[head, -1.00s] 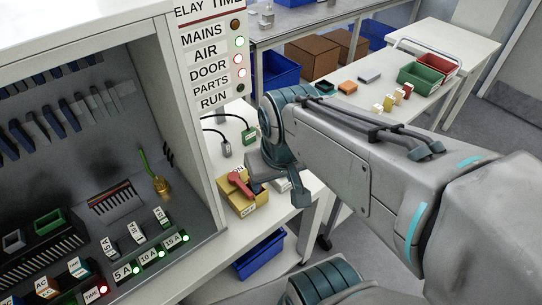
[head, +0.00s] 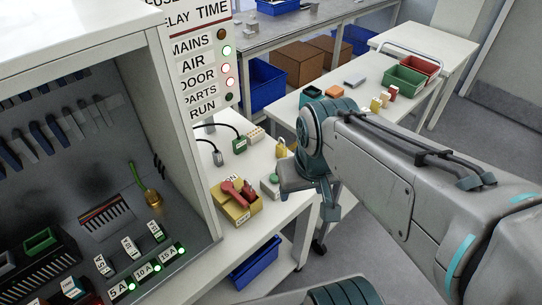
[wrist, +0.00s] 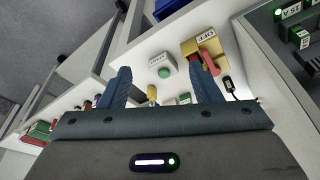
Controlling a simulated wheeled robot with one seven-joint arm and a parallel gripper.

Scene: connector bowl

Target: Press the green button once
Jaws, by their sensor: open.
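The green button (head: 274,178) sits on a small grey box on the white side table, just right of the yellow switch box. My gripper (head: 310,202) hangs close to the right of it and covers part of the box. In the wrist view, the green button (wrist: 165,72) on its pale labelled box shows between the two blue fingers, beyond their tips. My gripper (wrist: 159,68) is open and empty there. The fingers appear apart from the button; the exact height gap cannot be told.
A yellow switch box (head: 236,205) with a red lever stands close left of the button. A yellow padlock (head: 281,150) and a green connector (head: 240,145) lie behind. The cabinet wall (head: 190,130) rises at the left. A blue bin (head: 255,262) is below.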

